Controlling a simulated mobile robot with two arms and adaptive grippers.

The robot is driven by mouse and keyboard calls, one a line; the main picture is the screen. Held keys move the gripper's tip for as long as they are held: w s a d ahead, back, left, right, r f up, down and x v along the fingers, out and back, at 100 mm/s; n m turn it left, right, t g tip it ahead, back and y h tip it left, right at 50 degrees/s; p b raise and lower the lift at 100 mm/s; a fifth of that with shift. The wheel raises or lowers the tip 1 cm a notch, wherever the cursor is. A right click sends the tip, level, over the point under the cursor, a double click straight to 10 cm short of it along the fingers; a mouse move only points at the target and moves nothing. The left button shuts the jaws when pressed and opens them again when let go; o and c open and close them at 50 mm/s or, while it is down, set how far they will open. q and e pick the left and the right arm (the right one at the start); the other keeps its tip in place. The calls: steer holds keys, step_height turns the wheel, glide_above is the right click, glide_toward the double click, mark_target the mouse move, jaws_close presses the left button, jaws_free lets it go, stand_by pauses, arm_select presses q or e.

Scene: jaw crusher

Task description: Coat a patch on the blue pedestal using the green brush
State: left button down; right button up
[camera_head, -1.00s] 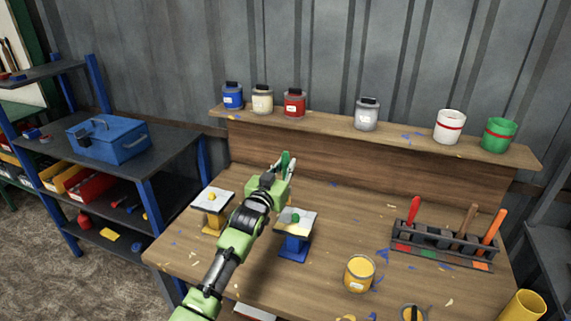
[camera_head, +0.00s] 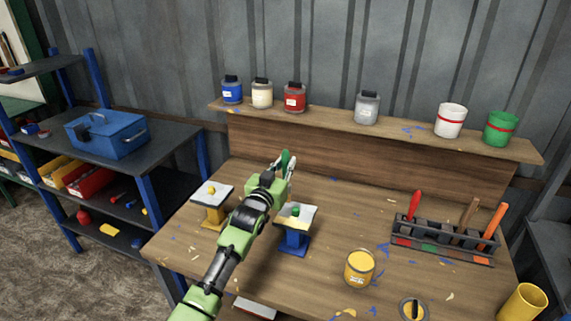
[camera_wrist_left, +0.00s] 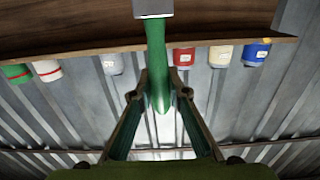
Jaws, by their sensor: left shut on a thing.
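My left gripper (camera_head: 287,174) is shut on the green brush (camera_head: 285,160), above the table and behind the blue pedestal. In the left wrist view the brush's green handle (camera_wrist_left: 157,65) runs between the fingers, with a grey metal part at the top edge; the bristles are out of that view. The blue pedestal (camera_head: 292,241) stands on the table to the right of my left forearm. It carries a pale plate (camera_head: 305,216) with a small green knob or spot (camera_head: 295,211) and a yellowish area near its front. The brush appears apart from the plate. My right gripper is not in view.
A yellow pedestal (camera_head: 211,215) with a pale plate stands left of my arm. An open yellow paint can (camera_head: 359,268) and a tool rack (camera_head: 442,242) stand to the right. Paint jars line the back shelf (camera_head: 330,118). The table between can and shelf is mostly clear.

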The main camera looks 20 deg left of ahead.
arm_select(q)
steer(key=shift+f, duration=0.3)
steer(key=shift+d, duration=0.15)
steer(key=shift+d, duration=4.7)
steer(key=shift+a+p, duration=1.05)
steer(key=shift+a, duration=3.85)
